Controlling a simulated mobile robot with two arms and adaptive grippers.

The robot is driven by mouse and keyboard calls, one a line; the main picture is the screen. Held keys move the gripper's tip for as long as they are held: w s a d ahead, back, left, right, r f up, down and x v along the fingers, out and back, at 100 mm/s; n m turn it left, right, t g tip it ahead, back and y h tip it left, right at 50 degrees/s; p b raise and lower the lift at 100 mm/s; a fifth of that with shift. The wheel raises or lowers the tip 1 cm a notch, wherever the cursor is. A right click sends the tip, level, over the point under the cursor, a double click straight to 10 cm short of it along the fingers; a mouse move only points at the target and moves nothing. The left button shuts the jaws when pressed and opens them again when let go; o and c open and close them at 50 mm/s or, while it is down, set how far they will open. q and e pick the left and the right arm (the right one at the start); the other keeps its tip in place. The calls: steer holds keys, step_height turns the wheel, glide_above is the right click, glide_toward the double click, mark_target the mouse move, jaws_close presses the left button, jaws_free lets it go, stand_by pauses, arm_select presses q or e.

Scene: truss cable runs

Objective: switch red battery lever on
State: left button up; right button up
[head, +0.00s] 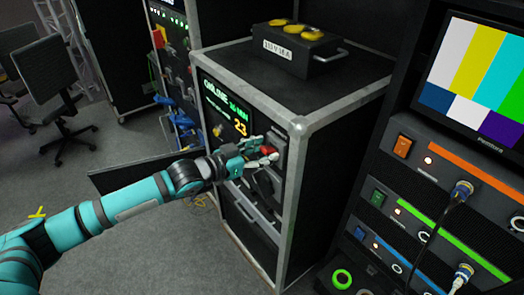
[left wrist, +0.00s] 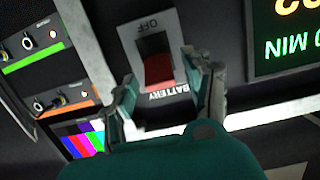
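The red battery lever (head: 267,150) is on the front of the black rack cabinet with silver edges. In the left wrist view, the red lever (left wrist: 158,72) sits in a dark recess of a light plate (left wrist: 131,38). The plate reads OFF at one end and a BATTERY label is at the other, both upside down. The red part is at the end by BATTERY. My left gripper (head: 269,149) is at the lever, also seen in the left wrist view (left wrist: 160,75). Its fingers are open, one on each side of the lever; contact cannot be told. My right gripper is not in view.
A lit display (head: 226,108) is left of the lever. A black box with yellow buttons (head: 298,48) stands on the cabinet. A rack with coloured switches, cables and a colour-bar monitor (head: 475,80) is at the right. Office chairs (head: 50,75) stand at the far left.

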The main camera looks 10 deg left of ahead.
arm_select(q)
steer(key=v, duration=1.2)
stand_by(0.4)
